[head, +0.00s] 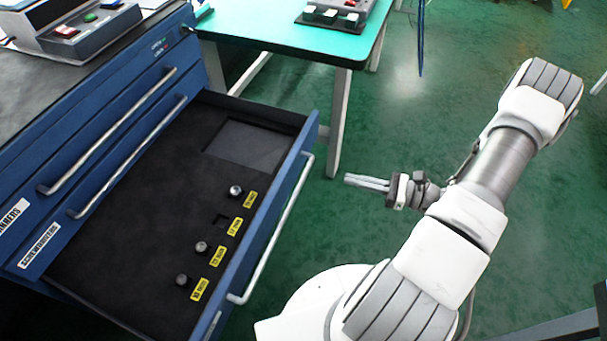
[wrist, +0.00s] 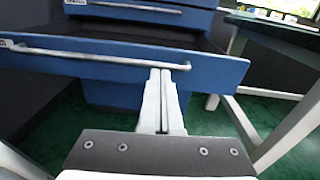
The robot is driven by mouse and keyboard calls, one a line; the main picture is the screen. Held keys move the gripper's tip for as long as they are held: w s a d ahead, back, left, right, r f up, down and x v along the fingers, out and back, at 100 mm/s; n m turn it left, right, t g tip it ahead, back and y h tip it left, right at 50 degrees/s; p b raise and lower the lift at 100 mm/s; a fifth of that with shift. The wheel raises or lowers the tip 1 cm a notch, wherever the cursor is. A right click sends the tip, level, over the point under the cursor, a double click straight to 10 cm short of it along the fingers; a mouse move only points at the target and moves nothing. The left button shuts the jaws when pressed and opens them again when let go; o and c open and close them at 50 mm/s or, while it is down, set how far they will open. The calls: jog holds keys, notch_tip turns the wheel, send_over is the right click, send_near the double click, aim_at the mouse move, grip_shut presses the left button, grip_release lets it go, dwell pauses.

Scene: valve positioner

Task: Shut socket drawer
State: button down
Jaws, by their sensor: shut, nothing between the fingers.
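The socket drawer (head: 135,235) of the blue cabinet stands pulled out in the head view. It has a dark insert with several yellow labels, a few metal sockets (head: 201,246) and a long silver handle (head: 275,235) on its front. My gripper (head: 348,180) is shut and empty, to the right of the drawer front and apart from it in the head view. In the wrist view my gripper's fingertips (wrist: 160,72) point at the blue drawer front (wrist: 215,72) and overlap the right part of its handle (wrist: 100,57). Whether they touch it cannot be told.
Two upper drawers with handles (head: 120,130) are shut. A control box (head: 85,32) stands on the cabinet top. A teal table (head: 270,28) with white legs (head: 339,120) stands behind the drawer. Green floor (head: 400,110) is clear around my gripper.

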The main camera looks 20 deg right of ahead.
aim_at(293, 164)
jog(key=shift+m+t, duration=0.4)
jog(key=b+x, duration=0.1)
jog(key=x, duration=0.3)
jog(key=f+x, duration=0.1)
jog(key=x, duration=0.3)
jog(key=b+x, duration=0.1)
jog(key=x, duration=0.4)
jog(key=shift+w+f+b, duration=0.25)
jog(key=shift+f+b, duration=0.05)
jog(key=shift+f, duration=0.1)
jog(key=shift+w+a, duration=0.15)
